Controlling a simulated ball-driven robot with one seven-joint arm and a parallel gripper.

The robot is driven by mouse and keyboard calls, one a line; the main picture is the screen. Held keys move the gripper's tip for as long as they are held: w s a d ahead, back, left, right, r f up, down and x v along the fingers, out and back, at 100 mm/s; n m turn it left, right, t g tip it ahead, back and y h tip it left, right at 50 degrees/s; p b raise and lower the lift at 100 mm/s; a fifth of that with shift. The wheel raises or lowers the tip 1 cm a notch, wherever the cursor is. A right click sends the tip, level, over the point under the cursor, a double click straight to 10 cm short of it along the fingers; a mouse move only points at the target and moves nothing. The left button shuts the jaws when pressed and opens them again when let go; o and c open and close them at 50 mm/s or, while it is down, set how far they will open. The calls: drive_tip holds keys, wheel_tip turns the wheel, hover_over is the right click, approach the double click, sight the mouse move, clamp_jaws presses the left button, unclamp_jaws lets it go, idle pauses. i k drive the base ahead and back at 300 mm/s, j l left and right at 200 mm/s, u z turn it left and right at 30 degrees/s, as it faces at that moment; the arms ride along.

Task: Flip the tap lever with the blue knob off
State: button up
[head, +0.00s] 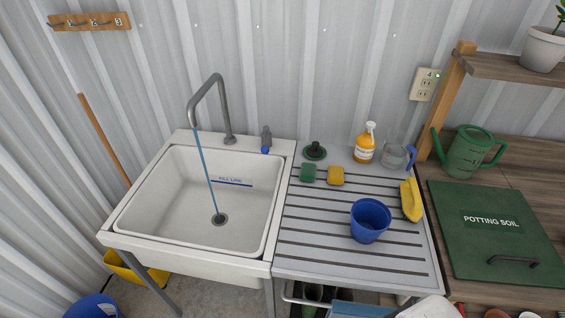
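The grey tap (217,88) stands at the back of the white sink (122,222), its spout bent over the basin. A thin blue stream of water (206,172) runs from the spout down to the drain (218,219). The small grey tap lever (266,133) stands on the sink's back rim, right of the spout. Its blue knob (265,150) is at the lower front end. My gripper is not in view, and nothing touches the lever.
A ribbed drainboard (330,262) adjoins the sink on the right. A corrugated wall stands close behind. Space above the basin is open.

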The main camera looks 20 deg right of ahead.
sight(264, 150)
drive_tip(key=i+j+z, duration=0.1)
drive_tip(key=i+j, duration=0.25)
drive_tip(key=i+j+z, duration=0.1)
drive_tip(key=i+j, duration=0.25)
drive_tip(key=i+j+z, duration=0.1)
drive_tip(key=i+j, duration=0.2)
drive_tip(key=j, duration=0.25)
drive_tip(key=i+j+z, duration=0.15)
drive_tip(key=i+j, duration=0.15)
drive_tip(key=j, duration=0.15)
drive_tip(key=i+j+z, duration=0.15)
drive_tip(key=i+j, duration=0.45)
